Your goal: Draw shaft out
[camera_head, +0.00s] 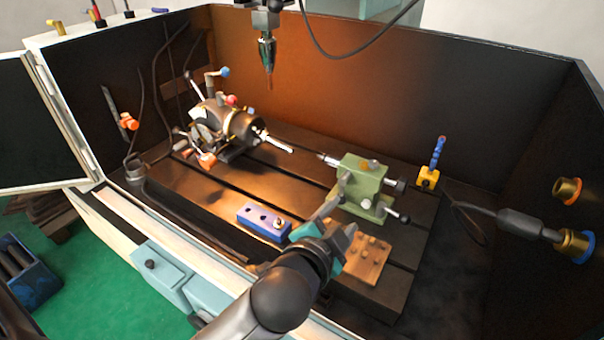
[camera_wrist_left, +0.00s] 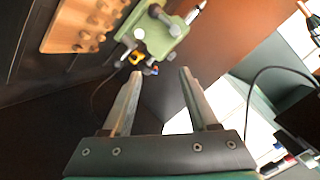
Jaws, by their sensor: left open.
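The shaft (camera_head: 278,144) is a thin silver rod sticking out of the dark indexing chuck (camera_head: 232,124), pointing right and slightly down towards the green tailstock (camera_head: 362,183). My left gripper (camera_head: 340,216) is in front of the tailstock, well to the right of the shaft and apart from it. In the left wrist view my left gripper (camera_wrist_left: 160,73) has its two fingers spread with nothing between them. The tailstock (camera_wrist_left: 152,32) shows beyond the fingertips there. I cannot make out the shaft for certain in that view. My right gripper is not in view.
A purple block with holes (camera_head: 264,222) and a wooden peg board (camera_head: 368,262) lie on the slotted bed near my left arm. A spindle (camera_head: 268,52) hangs above the chuck. A yellow-based blue nozzle (camera_head: 428,178) stands right of the tailstock. Dark walls enclose the bed.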

